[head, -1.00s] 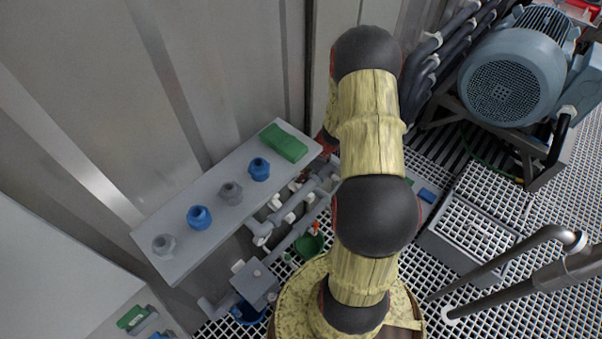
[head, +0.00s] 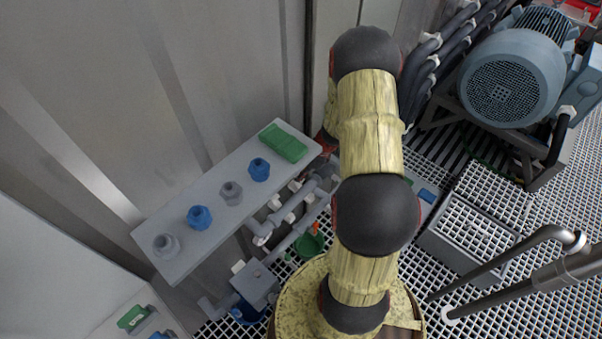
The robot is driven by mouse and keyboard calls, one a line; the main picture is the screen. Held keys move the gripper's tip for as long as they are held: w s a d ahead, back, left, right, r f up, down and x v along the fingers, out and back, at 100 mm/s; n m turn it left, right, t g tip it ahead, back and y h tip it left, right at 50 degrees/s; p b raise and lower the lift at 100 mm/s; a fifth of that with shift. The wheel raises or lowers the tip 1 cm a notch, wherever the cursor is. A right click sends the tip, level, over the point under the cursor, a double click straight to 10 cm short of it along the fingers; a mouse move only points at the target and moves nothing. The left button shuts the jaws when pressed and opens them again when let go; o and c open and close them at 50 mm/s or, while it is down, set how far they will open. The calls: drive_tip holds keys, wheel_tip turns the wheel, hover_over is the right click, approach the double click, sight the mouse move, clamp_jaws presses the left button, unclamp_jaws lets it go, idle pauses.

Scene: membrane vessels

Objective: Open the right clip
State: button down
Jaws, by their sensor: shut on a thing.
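I cannot make out the right clip in the head view; no part in sight can be told as it. My gripper is out of sight too, as my own arm covers the middle of the picture. The arm rises from the bottom centre to a dark joint near the top, beside the right end of a grey shelf. A small red and dark part of my arm shows between that shelf end and the arm. What my gripper touches is hidden.
The grey shelf (head: 205,243) along the metal wall holds blue and grey fittings and a green block (head: 283,143). Grey pipes (head: 290,212) run below it. At right stand a large motor (head: 507,88), a grating-topped box (head: 480,215) and thick pipes (head: 530,280).

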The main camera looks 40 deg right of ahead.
drive_tip(key=shift+w+d, duration=0.1)
drive_tip(key=shift+w, duration=0.45)
drive_tip(key=c, duration=1.7)
unclamp_jaws()
drive_tip(key=shift+o, duration=0.2)
drive_tip(key=shift+s+f+b, duration=0.15)
drive_tip(key=shift+s+b, duration=0.2)
drive_tip(key=shift+s, duration=0.2)
drive_tip(key=d+r+n+g+p, duration=0.1)
drive_tip(key=d+r+n+p, duration=0.1)
drive_tip(key=r, duration=0.3)
drive_tip(key=s+d+r+n+y+p, duration=0.1)
drive_tip(key=d+r+n+p, duration=0.1)
drive_tip(key=r+n+p, duration=0.2)
wheel_tip(320, 180, up, 2)
drive_tip(key=shift+d+r+n+g+y, duration=0.2)
drive_tip(key=shift+d+n+g+y, duration=0.15)
drive_tip(key=shift+n, duration=0.35)
